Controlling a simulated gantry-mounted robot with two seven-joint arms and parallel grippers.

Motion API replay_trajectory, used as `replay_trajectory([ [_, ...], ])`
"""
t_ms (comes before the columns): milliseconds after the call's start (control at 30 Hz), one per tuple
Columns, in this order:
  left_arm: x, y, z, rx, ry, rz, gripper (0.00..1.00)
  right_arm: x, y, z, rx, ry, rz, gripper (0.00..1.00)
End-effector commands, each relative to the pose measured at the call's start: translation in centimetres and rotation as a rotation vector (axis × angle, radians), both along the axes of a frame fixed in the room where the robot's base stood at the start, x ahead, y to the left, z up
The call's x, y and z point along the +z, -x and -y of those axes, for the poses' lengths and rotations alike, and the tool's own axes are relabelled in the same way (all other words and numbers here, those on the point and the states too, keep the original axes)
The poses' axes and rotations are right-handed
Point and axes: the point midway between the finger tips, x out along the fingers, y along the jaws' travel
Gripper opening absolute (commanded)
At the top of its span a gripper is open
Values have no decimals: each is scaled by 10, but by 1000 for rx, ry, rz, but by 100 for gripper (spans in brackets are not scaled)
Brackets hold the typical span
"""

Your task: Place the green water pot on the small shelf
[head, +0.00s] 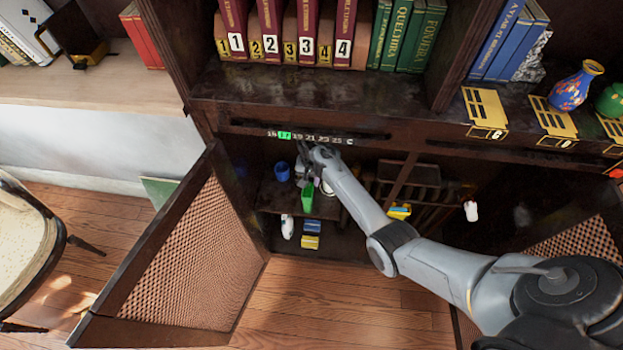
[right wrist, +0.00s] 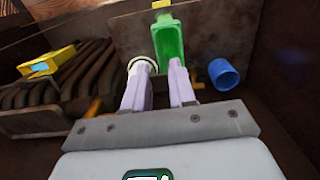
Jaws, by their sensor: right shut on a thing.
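The green water pot (head: 307,198) is inside the open lower cabinet, by the small shelf (head: 270,196). It also shows as a bright green shape beyond my fingertips in the right wrist view (right wrist: 168,38). My right gripper (head: 305,172) reaches into the cabinet and is shut on the green water pot. In the right wrist view the two pale fingers (right wrist: 158,72) hide the pot's near end. Whether the pot touches the shelf cannot be told. My left gripper is not in view.
A blue cup (head: 282,172) stands left of the pot. A white round thing (head: 327,189) is to its right. A white item (head: 287,226) and boxes (head: 311,234) lie below. An open lattice door (head: 190,265) stands at left.

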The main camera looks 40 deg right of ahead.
Motion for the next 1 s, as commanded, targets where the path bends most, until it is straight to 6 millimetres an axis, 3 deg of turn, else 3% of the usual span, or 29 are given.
replay_trajectory([
  [33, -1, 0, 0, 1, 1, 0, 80, -1, 0, 0, 0, 1, 1, 0],
  [67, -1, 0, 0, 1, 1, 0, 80, -2, 0, 0, 0, 0, -1, 27],
  [233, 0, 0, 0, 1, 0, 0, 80, -2, 0, 0, 0, 0, 0, 51],
  [567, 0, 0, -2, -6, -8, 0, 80, 2, 0, 0, 1, 1, 1, 51],
  [1000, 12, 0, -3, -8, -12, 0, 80, 50, -1, 1, 1, 0, 1, 51],
])
